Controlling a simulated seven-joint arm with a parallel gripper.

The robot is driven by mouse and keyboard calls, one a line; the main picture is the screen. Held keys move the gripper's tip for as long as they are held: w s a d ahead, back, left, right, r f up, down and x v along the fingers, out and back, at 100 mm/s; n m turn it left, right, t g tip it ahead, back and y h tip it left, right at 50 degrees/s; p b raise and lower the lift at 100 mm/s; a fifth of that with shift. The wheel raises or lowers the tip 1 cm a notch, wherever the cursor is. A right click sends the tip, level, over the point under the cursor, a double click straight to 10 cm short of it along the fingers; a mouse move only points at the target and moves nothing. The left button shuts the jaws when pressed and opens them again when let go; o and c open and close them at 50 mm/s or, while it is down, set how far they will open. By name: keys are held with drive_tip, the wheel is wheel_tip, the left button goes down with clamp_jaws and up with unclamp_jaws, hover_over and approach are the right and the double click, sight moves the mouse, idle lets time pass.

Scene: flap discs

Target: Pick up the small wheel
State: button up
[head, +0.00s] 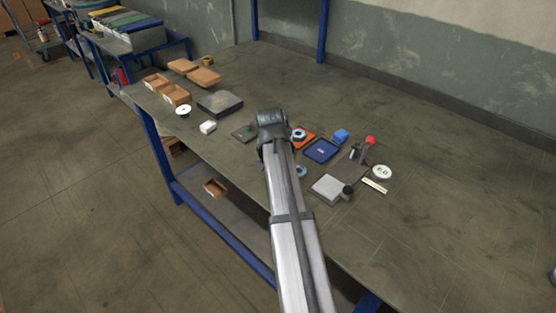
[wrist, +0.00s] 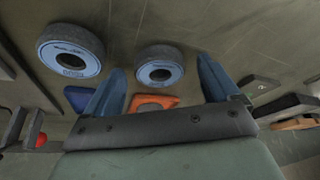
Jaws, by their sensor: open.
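Two grey wheels with blue printed faces show in the wrist view. The left wheel (wrist: 72,50) looks larger. The smaller-looking wheel (wrist: 160,68) appears between the two fingers of my gripper (wrist: 160,62), which are spread apart with nothing held. I cannot tell how far the fingers are from it.
Brown bins (head: 177,95) and a dark box (head: 220,103) are left. The table's right side is clear.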

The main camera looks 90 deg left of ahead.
drive_tip(key=c, duration=1.2)
drive_tip(key=shift+r, duration=0.15)
